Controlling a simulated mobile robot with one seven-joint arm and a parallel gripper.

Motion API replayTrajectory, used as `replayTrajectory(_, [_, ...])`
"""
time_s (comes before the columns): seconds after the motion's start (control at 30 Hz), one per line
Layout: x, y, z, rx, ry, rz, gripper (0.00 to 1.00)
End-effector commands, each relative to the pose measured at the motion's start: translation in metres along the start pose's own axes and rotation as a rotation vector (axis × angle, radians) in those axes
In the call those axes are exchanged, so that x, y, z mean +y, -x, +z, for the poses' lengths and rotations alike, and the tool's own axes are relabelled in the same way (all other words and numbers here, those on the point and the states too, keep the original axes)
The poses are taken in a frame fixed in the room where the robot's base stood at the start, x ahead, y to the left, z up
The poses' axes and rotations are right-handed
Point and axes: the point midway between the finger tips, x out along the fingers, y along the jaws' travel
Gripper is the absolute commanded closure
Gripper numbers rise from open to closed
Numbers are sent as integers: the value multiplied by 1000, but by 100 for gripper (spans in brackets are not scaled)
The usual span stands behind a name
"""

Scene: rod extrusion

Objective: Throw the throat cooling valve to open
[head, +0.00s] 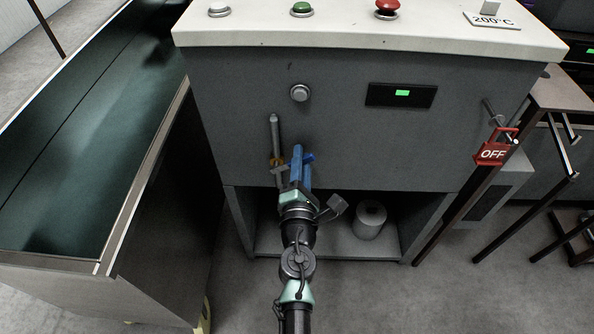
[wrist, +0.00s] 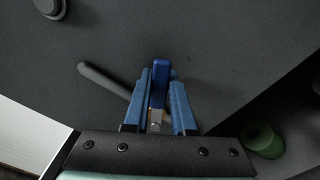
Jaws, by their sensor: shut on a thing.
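The throat cooling valve sits on the front of the grey cabinet, with a brass-coloured body (head: 277,161) at the lower end of a short grey pipe (head: 274,132). In the wrist view its dark blue lever (wrist: 160,76) lies between my fingers, with a bare metal part below it. My gripper (head: 300,165) is shut on this lever. The wrist view shows both blue fingers of my gripper (wrist: 162,88) on either side of it. In the head view the fingers and lever overlap, so the lever's exact angle is hard to tell.
A round grey knob (head: 300,93) and a display with a green light (head: 402,93) are on the cabinet front. A red OFF tag (head: 493,150) hangs at the right. A dark green conveyor (head: 85,110) runs along the left.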

Motion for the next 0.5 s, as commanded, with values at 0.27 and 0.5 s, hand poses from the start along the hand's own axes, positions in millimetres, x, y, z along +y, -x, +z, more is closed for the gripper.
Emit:
replayTrajectory(0.27, [11,0,-1,2,134,3,100])
replayTrajectory(0.5, [11,0,-1,2,136,3,100])
